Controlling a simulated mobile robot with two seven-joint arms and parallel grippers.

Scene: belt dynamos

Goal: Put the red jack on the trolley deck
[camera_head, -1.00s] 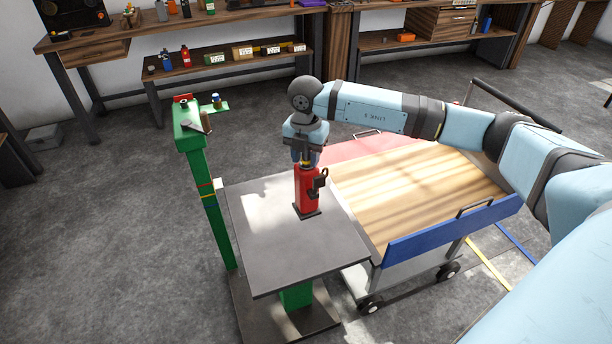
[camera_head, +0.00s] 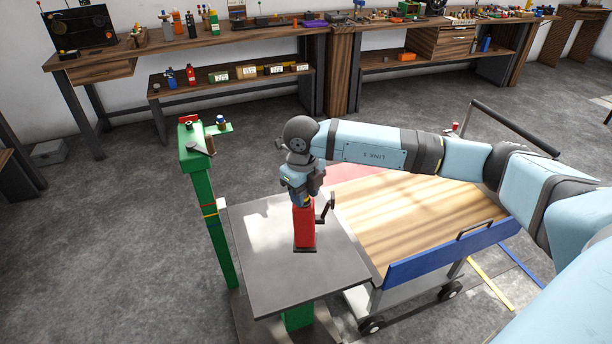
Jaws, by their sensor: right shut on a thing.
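The red jack (camera_head: 305,228), with a dark base plate and a dark crank on its right side, is upright over the grey table top (camera_head: 265,270). My right gripper (camera_head: 303,194) is shut on its top from above. I cannot tell whether the base touches the table or hangs just above it. The trolley deck (camera_head: 415,218) is a bare wooden surface right of the table, with a red area at its far left end. My right arm passes over its far side. My left gripper is not in view.
A blue board (camera_head: 450,252) with a handle edges the trolley's near side; a dark push bar (camera_head: 515,128) rises at its far right. A green post (camera_head: 213,225) with a small shelf stands left of the table. Workbenches line the back wall.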

